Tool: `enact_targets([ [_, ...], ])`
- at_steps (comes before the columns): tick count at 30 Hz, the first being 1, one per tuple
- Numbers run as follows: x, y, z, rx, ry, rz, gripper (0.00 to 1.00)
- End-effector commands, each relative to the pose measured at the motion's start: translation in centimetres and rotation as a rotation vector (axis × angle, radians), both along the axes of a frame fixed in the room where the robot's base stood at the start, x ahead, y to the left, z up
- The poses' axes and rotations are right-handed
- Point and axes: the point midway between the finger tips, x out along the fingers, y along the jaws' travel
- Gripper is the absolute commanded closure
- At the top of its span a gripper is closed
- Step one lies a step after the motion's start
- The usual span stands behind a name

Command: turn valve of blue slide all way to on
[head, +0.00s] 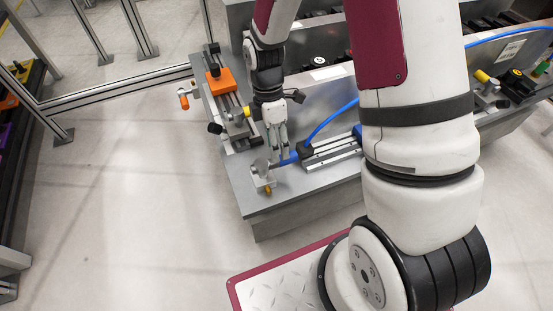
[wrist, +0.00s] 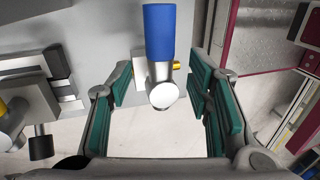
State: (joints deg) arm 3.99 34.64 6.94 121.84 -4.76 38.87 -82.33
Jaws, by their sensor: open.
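The valve of the blue slide has a silver body (head: 262,178) near the front left corner of the grey bench. Its blue handle (head: 289,160) points right toward the blue slide (head: 358,134). My gripper (head: 277,158) points down over the valve and partly hides it. In the wrist view the blue handle (wrist: 159,32) and the round silver valve end (wrist: 163,95) lie between the spread green-padded fingers of my gripper (wrist: 162,80). Gaps show on both sides, so I see no contact. My gripper is open and empty.
An orange slide (head: 220,81) with its own orange-handled valve (head: 184,98) stands left of my arm. A blue hose (head: 330,119) curves up beside my gripper. The grey bench (head: 285,203) is bare in front of the valve. Open floor lies to the left.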

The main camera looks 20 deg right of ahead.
Motion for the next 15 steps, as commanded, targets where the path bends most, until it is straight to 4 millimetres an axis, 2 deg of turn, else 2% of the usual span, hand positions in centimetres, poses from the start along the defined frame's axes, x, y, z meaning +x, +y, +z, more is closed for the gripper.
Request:
enact_targets([
  [1,-0.3,0.0,-1.1,0.000,0.003,0.000,0.54],
  [6,-0.8,0.0,-3.1,-0.001,0.001,0.000,0.54],
  [15,-1.1,0.0,-4.0,-0.001,-0.001,0.000,0.54],
])
